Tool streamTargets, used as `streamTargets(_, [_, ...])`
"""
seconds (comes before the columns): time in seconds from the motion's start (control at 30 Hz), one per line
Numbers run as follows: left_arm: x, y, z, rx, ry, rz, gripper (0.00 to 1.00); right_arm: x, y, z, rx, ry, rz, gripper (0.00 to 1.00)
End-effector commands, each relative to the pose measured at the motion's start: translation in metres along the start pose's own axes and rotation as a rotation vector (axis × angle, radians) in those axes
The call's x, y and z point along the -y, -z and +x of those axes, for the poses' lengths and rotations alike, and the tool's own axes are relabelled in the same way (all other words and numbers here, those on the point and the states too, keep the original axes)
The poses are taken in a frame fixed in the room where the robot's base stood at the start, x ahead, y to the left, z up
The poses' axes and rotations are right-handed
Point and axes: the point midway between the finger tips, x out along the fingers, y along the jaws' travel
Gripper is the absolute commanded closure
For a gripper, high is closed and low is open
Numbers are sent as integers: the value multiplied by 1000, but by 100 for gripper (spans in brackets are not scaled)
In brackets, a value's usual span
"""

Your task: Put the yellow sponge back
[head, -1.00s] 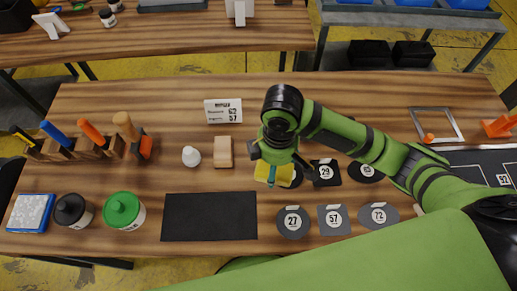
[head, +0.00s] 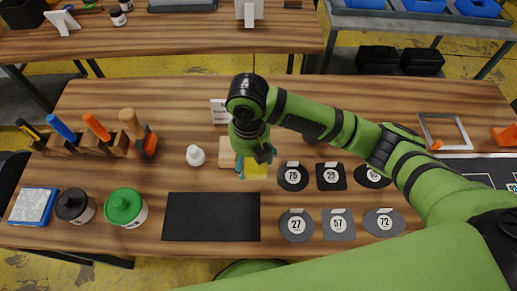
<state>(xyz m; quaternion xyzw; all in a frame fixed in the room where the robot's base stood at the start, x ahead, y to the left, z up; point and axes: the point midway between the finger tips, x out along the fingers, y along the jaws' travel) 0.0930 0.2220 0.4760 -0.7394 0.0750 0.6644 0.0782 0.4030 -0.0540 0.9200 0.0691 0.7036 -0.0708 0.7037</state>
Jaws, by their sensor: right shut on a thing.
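The yellow sponge (head: 257,171) is in the head view near the middle of the table, just right of the light wooden block (head: 227,153), which my arm partly covers. My right gripper (head: 254,171) points down and is shut on the sponge. The arm and gripper hide part of the sponge, and I cannot tell whether it touches the table. My left gripper is not in view.
A small white bottle (head: 195,155) stands left of the block. A black mat (head: 211,217) lies in front. Numbered dark patches (head: 338,224) lie to the right. A white sign (head: 219,112) stands behind. Green (head: 125,207) and black jars (head: 75,207) stand at left.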

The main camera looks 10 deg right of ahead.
Motion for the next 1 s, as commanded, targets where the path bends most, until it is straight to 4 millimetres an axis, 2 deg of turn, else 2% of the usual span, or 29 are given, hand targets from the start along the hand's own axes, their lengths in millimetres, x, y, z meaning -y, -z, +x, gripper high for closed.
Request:
streamTargets(0.03, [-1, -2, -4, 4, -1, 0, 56, 4, -12, 6, -2, 4, 8, 51])
streamTargets(0.2, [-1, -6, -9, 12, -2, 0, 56, 11, -49, 28, -2, 3, 7, 51])
streamTargets(0.33, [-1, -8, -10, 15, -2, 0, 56, 13, -66, 40, -1, 1, 4, 51])
streamTargets(0.5, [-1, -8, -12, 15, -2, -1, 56, 15, -73, 48, -1, 0, 2, 51])
streamTargets(0.77, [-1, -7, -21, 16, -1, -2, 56, 15, -73, 82, -1, 1, 1, 51])
streamTargets(1.0, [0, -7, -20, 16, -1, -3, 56, 15, -73, 85, 2, 0, 1, 51])
